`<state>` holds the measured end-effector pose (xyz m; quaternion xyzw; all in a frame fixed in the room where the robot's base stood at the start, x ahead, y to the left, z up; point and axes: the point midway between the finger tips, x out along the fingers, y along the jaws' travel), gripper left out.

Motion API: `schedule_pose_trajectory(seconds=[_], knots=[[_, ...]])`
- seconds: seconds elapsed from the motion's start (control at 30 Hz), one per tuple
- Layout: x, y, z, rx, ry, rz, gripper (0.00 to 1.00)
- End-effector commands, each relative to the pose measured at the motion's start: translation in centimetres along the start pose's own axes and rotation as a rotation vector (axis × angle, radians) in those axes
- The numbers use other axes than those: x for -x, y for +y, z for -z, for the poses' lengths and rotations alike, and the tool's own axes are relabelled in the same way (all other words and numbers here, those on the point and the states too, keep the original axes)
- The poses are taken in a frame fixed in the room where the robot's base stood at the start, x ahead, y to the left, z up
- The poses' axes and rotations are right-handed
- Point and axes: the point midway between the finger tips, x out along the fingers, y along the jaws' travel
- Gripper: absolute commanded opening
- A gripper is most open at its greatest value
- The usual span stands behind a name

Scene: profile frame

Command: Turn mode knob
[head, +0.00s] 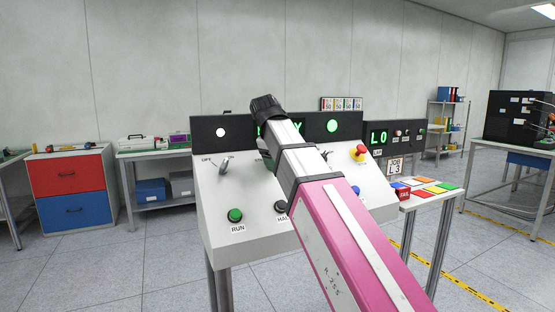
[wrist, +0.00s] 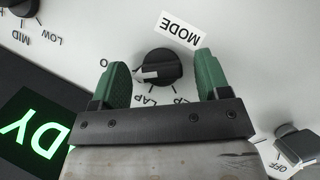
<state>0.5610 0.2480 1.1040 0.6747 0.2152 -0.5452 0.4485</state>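The mode knob (wrist: 160,68) is round and black with a pale pointer facing left in the wrist view. A white MODE label (wrist: 181,29) sits beside it, with position labels around it partly hidden by the fingers. My gripper (wrist: 163,62) is open, its two green fingers on either side of the knob. In the head view my arm hides the gripper and the mode knob in front of the sloped grey console (head: 222,210).
Close by in the wrist view are another black knob (wrist: 22,7) marked LOW and MID, a grey switch (wrist: 297,145) by OFF, and a green-lit display (wrist: 35,130). The head view shows a green RUN button (head: 235,215) and a red emergency button (head: 359,152).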

Motion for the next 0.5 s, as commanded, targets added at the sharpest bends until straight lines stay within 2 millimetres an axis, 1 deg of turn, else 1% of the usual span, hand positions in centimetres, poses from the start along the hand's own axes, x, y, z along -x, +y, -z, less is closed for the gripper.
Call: schedule_pose_trajectory(seconds=[0.03,0.07,0.1,0.13,0.5], knots=[[0.01,0.0,0.0,0.0,0.0,0.0,0.54],[0.01,0.0,0.0,0.0,0.0,0.0,0.44],[0.01,0.0,0.0,0.0,0.0,0.0,0.31],[0.01,0.0,0.0,0.0,0.0,0.0,0.21],[0.0,-0.07,-0.05,0.029,-0.002,-0.02,0.21]])
